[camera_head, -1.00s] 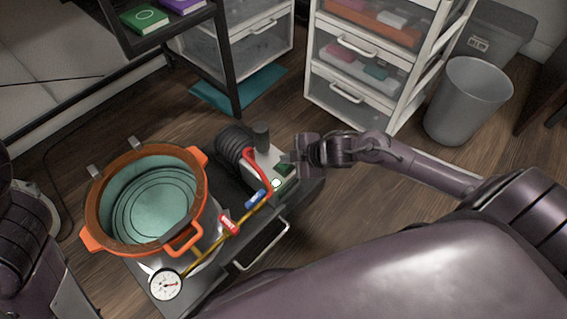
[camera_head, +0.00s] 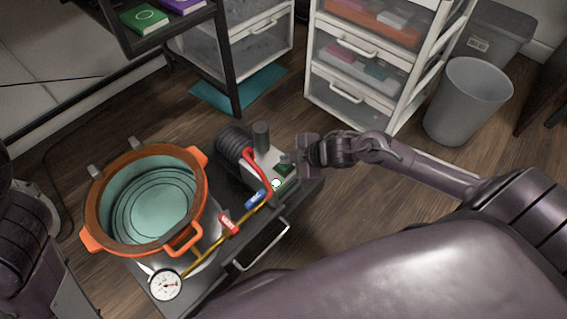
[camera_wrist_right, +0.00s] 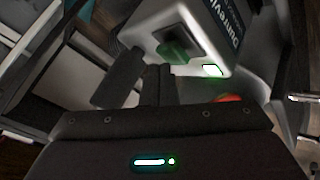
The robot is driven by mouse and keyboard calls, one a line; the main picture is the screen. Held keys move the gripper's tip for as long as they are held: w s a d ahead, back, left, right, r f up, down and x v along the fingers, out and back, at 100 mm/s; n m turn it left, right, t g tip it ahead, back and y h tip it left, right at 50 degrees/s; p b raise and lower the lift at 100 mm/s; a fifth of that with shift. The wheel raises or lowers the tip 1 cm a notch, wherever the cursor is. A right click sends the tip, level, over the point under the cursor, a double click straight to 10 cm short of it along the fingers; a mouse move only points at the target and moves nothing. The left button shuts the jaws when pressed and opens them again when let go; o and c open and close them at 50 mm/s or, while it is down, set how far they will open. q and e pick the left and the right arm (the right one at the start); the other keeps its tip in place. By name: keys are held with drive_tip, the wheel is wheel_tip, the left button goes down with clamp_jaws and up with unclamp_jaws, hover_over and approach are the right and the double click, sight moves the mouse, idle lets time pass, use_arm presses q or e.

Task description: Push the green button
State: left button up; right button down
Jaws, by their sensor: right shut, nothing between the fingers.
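A pale grey pump box (camera_head: 258,172) with dark lettering stands on the cart. It carries a dark green raised block (camera_head: 285,168) and, beside it, a small white glowing button (camera_head: 275,183) with a green rim. In the right wrist view the green block (camera_wrist_right: 174,50) sits just beyond the fingertips, and the glowing button (camera_wrist_right: 212,71) lies to its right with a green glow around it. My right gripper (camera_head: 299,166) is shut and empty, close beside the box. Its fingers (camera_wrist_right: 157,75) point at the box near the green block; I cannot tell whether they touch it. My left gripper is out of view.
A drawer unit (camera_head: 350,75) and a bin (camera_head: 465,100) stand behind on open floor.

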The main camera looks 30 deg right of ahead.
drive_tip(key=shift+f, duration=0.2)
idle(0.5)
drive_tip(key=shift+f, duration=0.25)
drive_tip(key=shift+r+p, duration=0.45)
drive_tip(key=shift+p, duration=0.35)
